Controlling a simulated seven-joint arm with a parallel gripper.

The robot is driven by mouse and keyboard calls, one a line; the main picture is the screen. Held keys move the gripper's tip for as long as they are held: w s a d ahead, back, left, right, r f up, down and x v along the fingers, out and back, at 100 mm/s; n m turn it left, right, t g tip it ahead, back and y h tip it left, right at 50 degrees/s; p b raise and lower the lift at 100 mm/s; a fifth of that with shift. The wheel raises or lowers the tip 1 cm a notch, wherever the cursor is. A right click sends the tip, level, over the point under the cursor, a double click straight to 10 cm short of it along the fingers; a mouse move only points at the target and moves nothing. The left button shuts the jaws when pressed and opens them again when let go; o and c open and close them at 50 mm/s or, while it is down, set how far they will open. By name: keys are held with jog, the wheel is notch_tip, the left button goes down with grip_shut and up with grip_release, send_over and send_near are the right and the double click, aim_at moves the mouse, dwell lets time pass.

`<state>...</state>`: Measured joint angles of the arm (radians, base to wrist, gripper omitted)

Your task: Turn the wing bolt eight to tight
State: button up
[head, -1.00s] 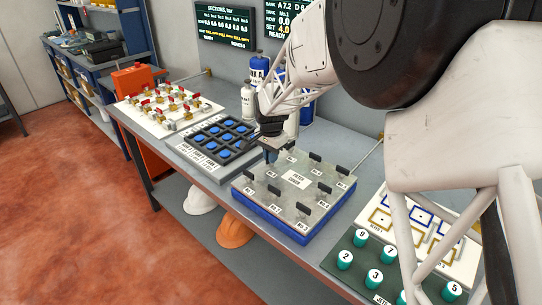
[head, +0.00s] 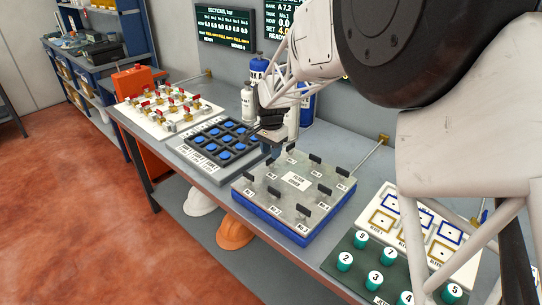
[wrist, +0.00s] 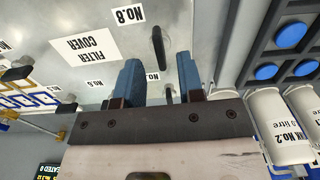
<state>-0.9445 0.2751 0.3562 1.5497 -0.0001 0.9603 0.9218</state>
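The filter cover (head: 297,181) is a grey plate on a blue base, with black wing bolts standing around its edge. In the wrist view, wing bolt eight (wrist: 158,47) stands by the "No.8" label, its dark wing seen as a narrow upright bar. It appears in the gap between my two blue fingertips, slightly beyond them. My gripper (wrist: 160,72) is open and empty; it also shows above the cover's back left part in the head view (head: 269,148). Another bolt (wrist: 169,94) by the "No.7" label is partly hidden between the fingers. Whether bolt eight is tight cannot be told.
A black tray of blue caps (head: 223,139) stands just left of the cover, with a board of red-handled valves (head: 166,109) beyond. White and blue bottles stand behind. A green board of numbered knobs (head: 358,270) and a marked white board (head: 455,255) are at right.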

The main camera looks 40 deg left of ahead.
jog(key=shift+r, duration=2.45)
jog(key=shift+d, duration=0.1)
jog(key=w+d+r, duration=0.1)
jog(key=d+r, duration=0.3)
jog(key=d, duration=1)
jog(key=w+d+r+t, duration=0.1)
jog(key=d+r, duration=0.4)
jog(key=d, duration=0.9)
jog(key=d+r, duration=0.4)
jog(key=d, duration=0.9)
jog(key=s+d+f, duration=0.2)
jog(key=s+d, duration=0.9)
jog(key=d, duration=0.4)
jog(key=s+d+f+t, duration=0.1)
jog(key=s+d, duration=1.1)
jog(key=d, duration=0.2)
jog(key=shift+s+d+f+t, duration=0.25)
jog(key=shift+d+f+t, duration=0.05)
jog(key=shift+d+f, duration=0.1)
